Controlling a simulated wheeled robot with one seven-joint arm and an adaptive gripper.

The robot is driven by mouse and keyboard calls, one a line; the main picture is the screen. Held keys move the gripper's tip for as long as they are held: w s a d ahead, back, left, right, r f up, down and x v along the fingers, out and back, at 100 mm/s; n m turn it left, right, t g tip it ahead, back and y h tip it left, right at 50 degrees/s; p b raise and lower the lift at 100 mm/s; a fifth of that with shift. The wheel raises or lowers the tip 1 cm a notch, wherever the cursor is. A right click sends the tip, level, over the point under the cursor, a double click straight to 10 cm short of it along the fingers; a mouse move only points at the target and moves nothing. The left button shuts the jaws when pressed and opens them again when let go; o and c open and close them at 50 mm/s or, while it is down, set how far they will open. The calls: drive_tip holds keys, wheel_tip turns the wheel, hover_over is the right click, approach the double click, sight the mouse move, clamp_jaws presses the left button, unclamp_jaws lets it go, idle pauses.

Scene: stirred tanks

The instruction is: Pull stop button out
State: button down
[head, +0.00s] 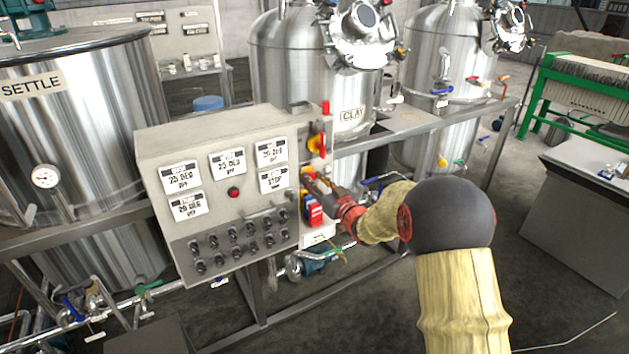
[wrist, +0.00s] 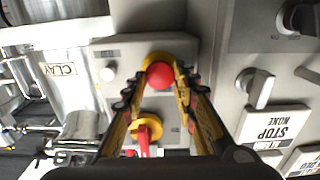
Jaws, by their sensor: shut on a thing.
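The stop button is a round red knob (wrist: 160,75) on a yellow ring, fixed to the grey panel in the wrist view. My gripper (wrist: 161,79) has a finger on each side of the knob and is shut on it. In the head view my gripper (head: 318,183) reaches the narrow panel at the right side of the control cabinet (head: 215,150). There the fingers hide most of the button. How far out the knob sits cannot be told.
A red rotary handle (wrist: 144,133) on a yellow plate sits close to the fingers. Black selector knobs (head: 235,236) line the cabinet's lower front. A metal rail (head: 425,127) runs to the right, before the CLAY tank (head: 290,55). Open floor lies at lower right.

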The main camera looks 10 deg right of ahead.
drive_tip(key=shift+s+d, duration=0.1)
drive_tip(key=shift+s, duration=0.25)
drive_tip(key=shift+f, duration=0.1)
drive_tip(key=c, duration=1.4)
unclamp_jaws()
drive_tip(key=shift+s, duration=0.15)
drive_tip(key=v, duration=1.2)
